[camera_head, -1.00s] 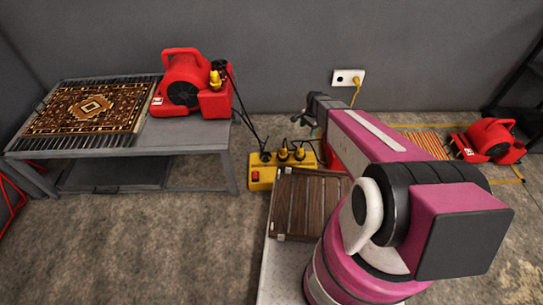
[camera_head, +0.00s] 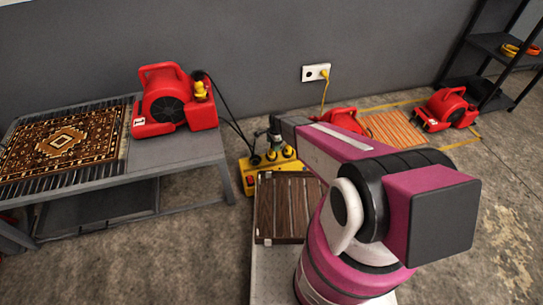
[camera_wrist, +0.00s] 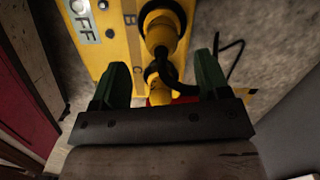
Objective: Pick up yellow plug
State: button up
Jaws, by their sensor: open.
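A yellow power box (camera_head: 249,181) sits on the floor beside the table, with yellow plugs (camera_head: 271,154) standing in its top. In the wrist view the box (camera_wrist: 110,45) shows an "OFF" label and the letters B and C. A yellow plug (camera_wrist: 160,32) with a dark middle stands in it, and a black cord loops just below. My gripper (camera_wrist: 162,80) is open, its two green fingers on either side of the lower plug and cord, with nothing visibly gripped. In the head view my gripper (camera_head: 275,132) is over the box and partly hides it.
Another yellow plug (camera_head: 324,73) is in the wall outlet (camera_head: 309,74). A red blower (camera_head: 170,100) with a yellow plug (camera_head: 200,90) stands on the grey table (camera_head: 185,155) beside a patterned rug (camera_head: 60,145). A slatted wooden panel (camera_head: 286,215) lies before the box.

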aim_at(272, 148)
jog(key=shift+s+a+f, duration=0.1)
jog(key=shift+a+f, duration=0.15)
jog(key=shift+f, duration=1.2)
jog(key=shift+s+a+f, duration=0.1)
jog(key=shift+a+f, duration=0.1)
jog(key=shift+f, duration=1.2)
jog(key=c, duration=1.1)
